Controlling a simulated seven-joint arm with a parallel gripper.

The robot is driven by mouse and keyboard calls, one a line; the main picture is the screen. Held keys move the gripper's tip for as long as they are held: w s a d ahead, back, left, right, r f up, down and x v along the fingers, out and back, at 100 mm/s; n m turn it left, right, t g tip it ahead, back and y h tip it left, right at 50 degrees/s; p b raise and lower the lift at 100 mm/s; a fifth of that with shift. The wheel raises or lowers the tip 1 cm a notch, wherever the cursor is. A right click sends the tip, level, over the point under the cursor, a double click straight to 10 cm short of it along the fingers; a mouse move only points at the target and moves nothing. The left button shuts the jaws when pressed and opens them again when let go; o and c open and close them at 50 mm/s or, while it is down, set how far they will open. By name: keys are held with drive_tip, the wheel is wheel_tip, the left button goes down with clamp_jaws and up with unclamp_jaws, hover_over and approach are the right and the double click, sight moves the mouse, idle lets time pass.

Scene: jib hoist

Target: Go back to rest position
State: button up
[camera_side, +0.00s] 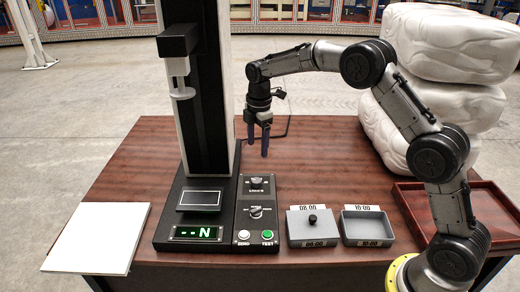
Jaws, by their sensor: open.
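My gripper (258,140) hangs pointing down above the back middle of the table, just right of the tall test stand's black column (208,110). Its two dark fingers are apart with nothing between them. My arm reaches up from its yellow base at the right and bends over to the left. The gripper is apart from the stand and above the control panel (258,222).
The stand's display (196,233) reads "--N". In front are a grey lidded box (303,228) with a black knob and an open grey box (367,226). A brown tray (408,205) lies at right, a white sheet (97,238) at left. White sacks (450,45) are stacked behind.

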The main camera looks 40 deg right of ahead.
drive_tip(key=s+a+r+t, duration=0.15)
drive_tip(key=s+r, duration=0.25)
drive_tip(key=r, duration=0.9)
drive_tip(key=s+a+r+m+t, duration=0.1)
drive_tip(key=s+r+m+t, duration=0.2)
drive_tip(key=s+r, duration=0.8)
drive_tip(key=s+f+m, duration=0.4)
drive_tip(key=s+m, duration=0.1)
drive_tip(key=s, duration=1.1)
drive_tip(key=s+f+m, duration=0.7)
drive_tip(key=f+m, duration=0.1)
drive_tip(key=shift+a, duration=0.45)
drive_tip(key=shift+t, duration=0.25)
